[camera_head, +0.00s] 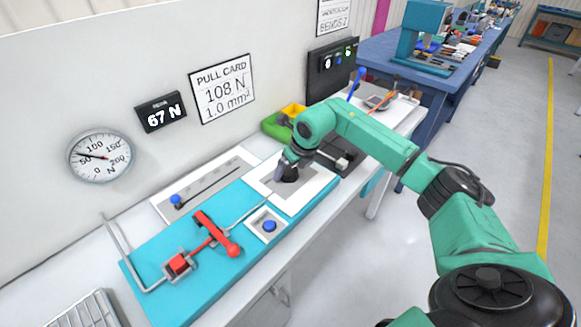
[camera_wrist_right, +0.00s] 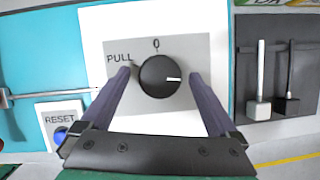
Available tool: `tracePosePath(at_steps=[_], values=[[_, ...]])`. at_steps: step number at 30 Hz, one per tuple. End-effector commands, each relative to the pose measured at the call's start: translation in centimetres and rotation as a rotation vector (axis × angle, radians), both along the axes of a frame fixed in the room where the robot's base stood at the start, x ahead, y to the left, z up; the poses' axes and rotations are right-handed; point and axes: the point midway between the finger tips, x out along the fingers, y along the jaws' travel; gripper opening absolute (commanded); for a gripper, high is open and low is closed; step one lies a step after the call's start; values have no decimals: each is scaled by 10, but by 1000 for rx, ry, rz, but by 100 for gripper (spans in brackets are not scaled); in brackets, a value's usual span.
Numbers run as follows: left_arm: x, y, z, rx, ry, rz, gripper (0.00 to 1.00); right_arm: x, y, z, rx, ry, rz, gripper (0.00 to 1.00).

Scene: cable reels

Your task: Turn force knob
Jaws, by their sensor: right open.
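The black force knob (camera_wrist_right: 160,77) sits on a grey plate marked PULL and 0, on a white panel (camera_wrist_right: 95,20). Its white pointer line points right in the right wrist view. My right gripper (camera_wrist_right: 160,80) is open, with one finger on each side of the knob; I cannot tell whether they touch it. In the head view the right gripper (camera_head: 286,172) is over the knob (camera_head: 290,179) and partly hides it. A dial gauge (camera_head: 100,155) has its needle a little past 50, and a display (camera_head: 161,112) reads 67 N. The pull card (camera_head: 222,88) reads 108 N, 1.0 mm². My left gripper is not in view.
A blue reset button (camera_head: 269,226) is on the turquoise board (camera_head: 170,306) in front of the knob. A red lever (camera_head: 217,234) and a slider with a blue knob (camera_head: 176,200) are to the left. A green and yellow bin (camera_head: 274,127) stands behind.

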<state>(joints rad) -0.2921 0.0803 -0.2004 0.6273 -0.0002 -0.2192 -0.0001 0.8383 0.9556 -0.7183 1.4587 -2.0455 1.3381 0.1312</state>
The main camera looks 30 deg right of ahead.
Motion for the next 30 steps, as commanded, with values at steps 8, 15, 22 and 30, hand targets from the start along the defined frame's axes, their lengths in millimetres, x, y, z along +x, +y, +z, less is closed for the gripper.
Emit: tracePosePath(at_steps=[8, 15, 22, 30], values=[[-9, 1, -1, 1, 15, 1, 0, 0, 0, 0, 0, 0, 0, 38], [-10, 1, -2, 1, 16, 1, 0, 0, 0, 1, 0, -1, -4, 9], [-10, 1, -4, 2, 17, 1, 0, 0, 0, 1, 1, -2, -61, 10], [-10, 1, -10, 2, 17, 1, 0, 1, 2, 1, 0, -4, -235, 10]])
